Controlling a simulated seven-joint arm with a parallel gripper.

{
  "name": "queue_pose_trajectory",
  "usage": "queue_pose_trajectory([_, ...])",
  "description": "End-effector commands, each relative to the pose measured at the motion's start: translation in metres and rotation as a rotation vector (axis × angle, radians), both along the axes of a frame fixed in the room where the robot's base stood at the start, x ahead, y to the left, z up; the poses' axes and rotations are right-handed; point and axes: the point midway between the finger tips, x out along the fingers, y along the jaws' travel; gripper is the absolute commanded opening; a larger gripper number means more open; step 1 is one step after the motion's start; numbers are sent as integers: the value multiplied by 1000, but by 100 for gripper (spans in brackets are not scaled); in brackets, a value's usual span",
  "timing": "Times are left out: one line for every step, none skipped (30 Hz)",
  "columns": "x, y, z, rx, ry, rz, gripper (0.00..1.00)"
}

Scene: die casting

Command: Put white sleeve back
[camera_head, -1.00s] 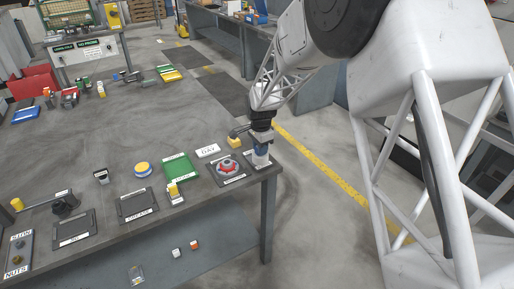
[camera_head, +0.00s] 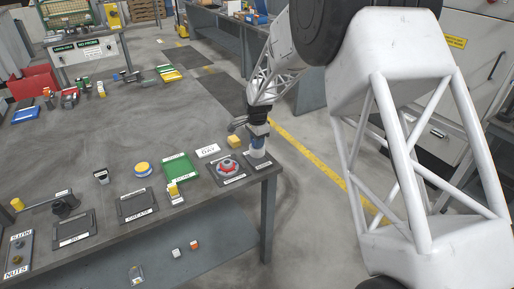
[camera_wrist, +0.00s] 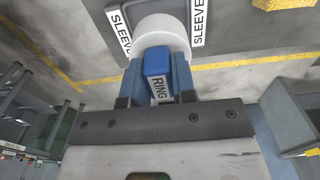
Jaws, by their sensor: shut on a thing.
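My gripper (camera_head: 258,134) is over the near right corner of the table, pointing down. In the wrist view its fingers (camera_wrist: 160,82) are closed on both sides of a blue block (camera_wrist: 158,68) labelled RING. The white sleeve (camera_wrist: 163,30) is at the far end of this block and looks joined to it. It also shows in the head view (camera_head: 258,155), below my gripper. The dark plate (camera_wrist: 126,28) labelled SLEEVE on both sides is around or under the sleeve. I cannot tell whether the sleeve's bottom touches the plate.
Left of the sleeve is a plate with a red ring part (camera_head: 228,167). The table's right edge is close. The middle of the table is clear.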

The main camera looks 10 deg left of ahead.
Motion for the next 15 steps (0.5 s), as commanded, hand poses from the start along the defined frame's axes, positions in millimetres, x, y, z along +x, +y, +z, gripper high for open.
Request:
queue_pose_trajectory([0, 0, -5, -1, 2, 0, 0])
queue_pose_trajectory([0, 0, -8, -1, 2, 0, 0])
queue_pose_trajectory([-1, 0, -13, -1, 3, 0, 0])
queue_pose_trajectory([-1, 0, -16, -1, 2, 0, 0])
queue_pose_trajectory([0, 0, -19, -1, 2, 0, 0])
queue_pose_trajectory([0, 0, -22, -1, 1, 0, 0])
queue_pose_trajectory([0, 0, -25, -1, 1, 0, 0])
queue_pose_trajectory([0, 0, -27, -1, 1, 0, 0])
queue_pose_trajectory([0, 0, -29, 0, 0, 0, 0])
queue_pose_trajectory([0, 0, -30, -1, 1, 0, 0])
queue_pose_trajectory([0, 0, -30, 0, 0, 0, 0])
queue_pose_trajectory([0, 0, -30, 0, 0, 0, 0])
queue_pose_trajectory([0, 0, -30, 0, 0, 0, 0])
queue_pose_trajectory([0, 0, -30, 0, 0, 0, 0])
queue_pose_trajectory([0, 0, -30, 0, 0, 0, 0])
